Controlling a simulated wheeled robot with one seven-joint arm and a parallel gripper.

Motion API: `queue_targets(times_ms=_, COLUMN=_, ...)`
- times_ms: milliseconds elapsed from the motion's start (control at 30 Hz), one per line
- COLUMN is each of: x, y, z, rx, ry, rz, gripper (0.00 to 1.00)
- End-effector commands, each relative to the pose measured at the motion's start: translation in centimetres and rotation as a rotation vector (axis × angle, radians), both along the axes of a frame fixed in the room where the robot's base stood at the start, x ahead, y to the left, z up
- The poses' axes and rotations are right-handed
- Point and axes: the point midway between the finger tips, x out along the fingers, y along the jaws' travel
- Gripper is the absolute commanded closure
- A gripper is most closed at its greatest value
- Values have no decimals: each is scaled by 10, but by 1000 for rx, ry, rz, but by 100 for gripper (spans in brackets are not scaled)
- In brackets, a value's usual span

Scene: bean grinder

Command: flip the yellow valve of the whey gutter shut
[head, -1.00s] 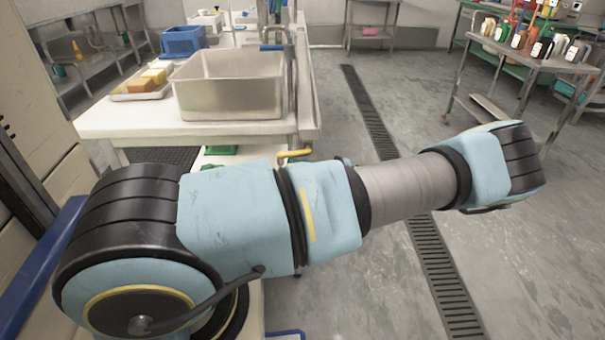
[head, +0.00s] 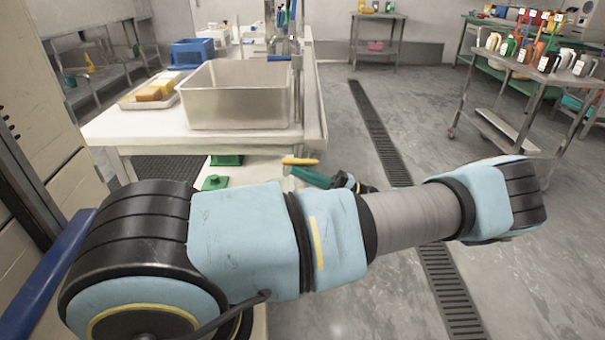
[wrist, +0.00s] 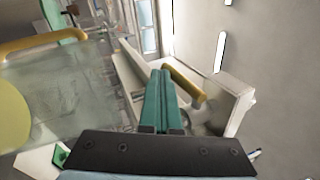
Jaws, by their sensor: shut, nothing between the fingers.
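The yellow valve lever (head: 300,160) sits at the near end of the pale gutter (head: 314,105) along the table's right side. In the wrist view a yellow lever (wrist: 186,82) slants across the end of a pale trough (wrist: 222,105). My gripper (head: 290,170) has teal fingers, shut and empty, just below the lever in the head view. In the wrist view the fingers (wrist: 160,72) lie together just left of the lever; I cannot tell whether they touch it. My arm hides the area below the valve in the head view.
The table (head: 130,128) holds a large metal vat (head: 235,97), a tray (head: 130,100) with blocks and a blue crate (head: 192,52). Green items (head: 216,183) stand below. Another yellow bar (wrist: 42,42) shows at left in the wrist view. The floor at right is clear around a drain.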

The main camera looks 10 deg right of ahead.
Motion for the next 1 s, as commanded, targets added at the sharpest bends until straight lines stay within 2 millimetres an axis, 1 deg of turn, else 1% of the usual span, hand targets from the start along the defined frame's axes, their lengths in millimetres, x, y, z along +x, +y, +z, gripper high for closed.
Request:
queue_targets(times_ms=167, x=-3, y=-18, z=-11, rx=-2, ry=1, rz=-3, gripper=100)
queue_targets(times_ms=400, x=-11, y=-61, z=-32, rx=-2, ry=0, rz=-5, gripper=100)
queue_targets(times_ms=500, x=-14, y=-76, z=-38, rx=-2, ry=0, rz=-4, gripper=100)
queue_targets(times_ms=600, x=-16, y=-87, z=-42, rx=-1, ry=0, rz=-3, gripper=100)
queue_targets(times_ms=767, x=-18, y=-95, z=-45, rx=0, ry=1, rz=-2, gripper=100)
queue_targets(times_ms=1000, x=-19, y=-96, z=-44, rx=0, ry=0, rz=-1, gripper=100)
